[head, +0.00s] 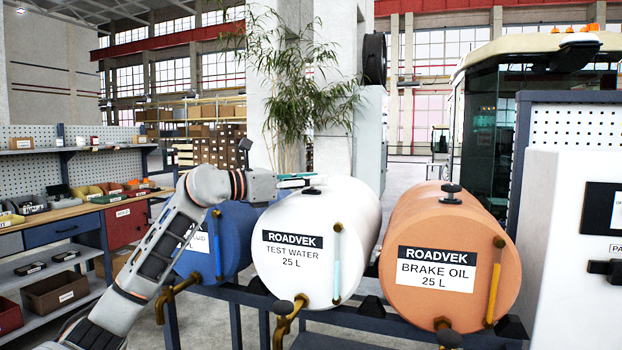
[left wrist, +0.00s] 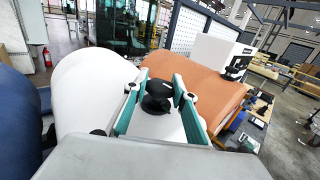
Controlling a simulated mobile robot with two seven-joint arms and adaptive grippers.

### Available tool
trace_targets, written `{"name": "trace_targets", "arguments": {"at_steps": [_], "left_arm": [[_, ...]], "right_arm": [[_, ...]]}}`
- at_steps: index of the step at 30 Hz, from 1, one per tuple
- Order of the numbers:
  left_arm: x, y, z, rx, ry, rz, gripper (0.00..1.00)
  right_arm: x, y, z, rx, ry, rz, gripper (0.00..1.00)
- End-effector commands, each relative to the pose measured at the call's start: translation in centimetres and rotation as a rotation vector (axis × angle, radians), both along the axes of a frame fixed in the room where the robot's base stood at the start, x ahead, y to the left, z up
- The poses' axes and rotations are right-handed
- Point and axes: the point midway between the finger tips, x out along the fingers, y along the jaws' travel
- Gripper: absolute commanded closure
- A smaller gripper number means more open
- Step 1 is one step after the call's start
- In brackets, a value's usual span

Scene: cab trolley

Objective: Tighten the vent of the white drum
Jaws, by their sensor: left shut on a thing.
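The white drum (head: 330,225) lies on its side in the middle of the head view, labelled "TEST WATER 25 L". Its dark vent knob (head: 311,191) is on top, partly hidden by my left gripper (head: 302,181), which reaches in from the left. In the left wrist view the black round vent knob (left wrist: 157,96) sits between the teal fingers of my left gripper (left wrist: 161,80), which is shut on it. The white drum (left wrist: 88,88) also shows at the left there. My right gripper is not in view.
An orange "BRAKE OIL" drum (head: 435,235) with its own knob (head: 451,192) lies to the right, a blue drum (head: 236,228) to the left behind my arm. A dark rack (head: 235,296) bears the drums. Brass taps and sight tubes stick out in front. A workbench (head: 70,222) stands left.

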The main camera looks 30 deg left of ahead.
Motion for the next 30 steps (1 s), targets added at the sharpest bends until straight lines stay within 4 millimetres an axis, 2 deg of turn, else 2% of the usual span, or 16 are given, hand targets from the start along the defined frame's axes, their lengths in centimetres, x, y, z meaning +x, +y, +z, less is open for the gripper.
{"name": "trace_targets", "arguments": {"at_steps": [11, 18, 27, 28, 30], "left_arm": [[0.1, 0.0, -0.2, -0.004, 0.013, -0.18, 0.95], [0.0, 0.0, -0.2, -0.007, 0.004, -0.248, 0.95], [0.0, -0.1, -0.2, -0.005, 0.003, -0.251, 0.95], [0.0, -0.1, -0.2, -0.005, 0.003, -0.251, 0.71], [0.0, -0.1, -0.2, -0.006, 0.002, -0.251, 0.56]], "right_arm": [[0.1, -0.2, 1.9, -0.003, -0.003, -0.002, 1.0], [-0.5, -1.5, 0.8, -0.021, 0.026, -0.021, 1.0], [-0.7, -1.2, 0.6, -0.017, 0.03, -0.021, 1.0], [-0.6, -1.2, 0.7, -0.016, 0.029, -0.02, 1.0], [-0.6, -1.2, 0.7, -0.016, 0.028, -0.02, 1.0]]}}
